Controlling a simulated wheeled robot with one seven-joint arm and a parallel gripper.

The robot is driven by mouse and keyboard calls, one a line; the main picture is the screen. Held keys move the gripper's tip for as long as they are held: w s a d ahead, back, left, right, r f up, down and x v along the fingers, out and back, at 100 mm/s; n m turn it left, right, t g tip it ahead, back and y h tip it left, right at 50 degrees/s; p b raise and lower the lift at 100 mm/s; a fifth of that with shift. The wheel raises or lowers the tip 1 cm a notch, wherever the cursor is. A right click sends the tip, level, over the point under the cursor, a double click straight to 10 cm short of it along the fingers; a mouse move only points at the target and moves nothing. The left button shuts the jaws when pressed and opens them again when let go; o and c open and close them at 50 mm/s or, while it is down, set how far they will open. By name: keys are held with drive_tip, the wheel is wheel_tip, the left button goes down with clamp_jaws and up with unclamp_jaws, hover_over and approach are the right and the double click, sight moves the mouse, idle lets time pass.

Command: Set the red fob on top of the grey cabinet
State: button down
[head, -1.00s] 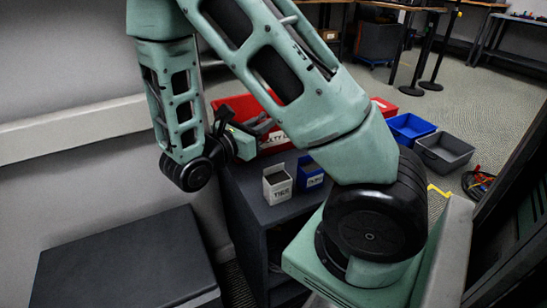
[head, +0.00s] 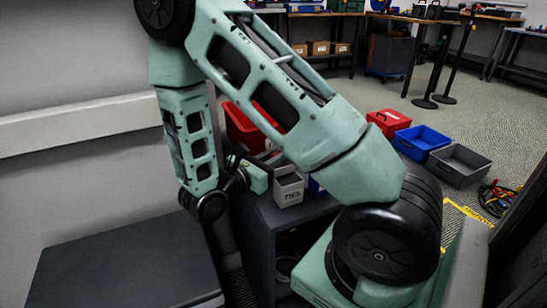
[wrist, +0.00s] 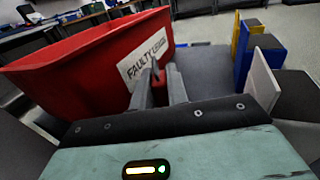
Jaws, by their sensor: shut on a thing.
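The grey cabinet (head: 130,266), dark with a flat bare top, stands at the lower left in the head view. My gripper (wrist: 158,88) is shut, its two grey fingers close together in front of the red bin in the wrist view. The red fob it is shut on hardly shows between the fingers. In the head view the gripper is partly hidden behind my arm, to the right of the grey cabinet and above the dark shelf unit (head: 262,238).
A red bin (wrist: 80,75) labelled FAULTY stands beyond the fingers. A white TIES box (head: 289,189) and a blue box (wrist: 262,55) stand on the shelf unit. Blue (head: 421,137) and grey bins (head: 458,180) sit on the floor. A wall rail (head: 70,125) runs behind the cabinet.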

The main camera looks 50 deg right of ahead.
drive_tip(key=c, duration=1.4)
unclamp_jaws()
drive_tip(key=shift+f, duration=0.1)
drive_tip(key=shift+r, duration=0.2)
drive_tip(key=a+p, duration=0.1)
drive_tip(key=a, duration=0.3)
drive_tip(key=a+p, duration=0.1)
drive_tip(key=a, duration=0.3)
drive_tip(key=a+p, duration=0.1)
drive_tip(key=a, duration=0.3)
drive_tip(key=shift+w, duration=0.35)
